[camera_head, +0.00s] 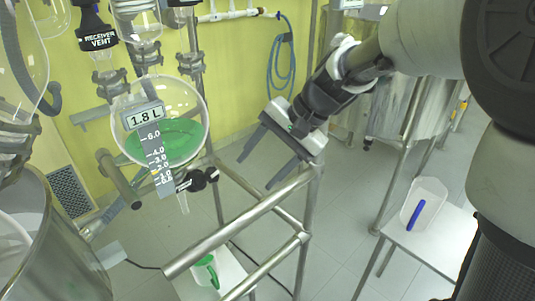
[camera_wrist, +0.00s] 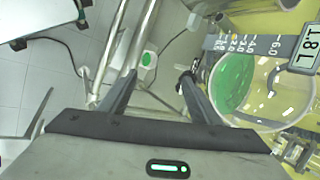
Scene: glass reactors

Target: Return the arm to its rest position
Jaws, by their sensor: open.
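My gripper (camera_head: 266,160) is open and empty, held in the air in front of the steel tube frame, to the right of the round glass vessel. In the wrist view its two fingers (camera_wrist: 158,92) stand apart with nothing between them. My arm comes in from the upper right in the head view. The glass receiver vessel (camera_head: 190,110) holds green liquid and carries a scale with a 1.8 L label. The vessel also shows at the right of the wrist view (camera_wrist: 265,85).
Steel rails (camera_head: 240,226) run below my gripper. A white container with green liquid (camera_head: 206,271) sits low behind them. A white table (camera_head: 432,240) at right bears a white tray (camera_head: 431,190) with a blue-handled item (camera_head: 415,215). A steel vessel (camera_head: 75,262) stands at left.

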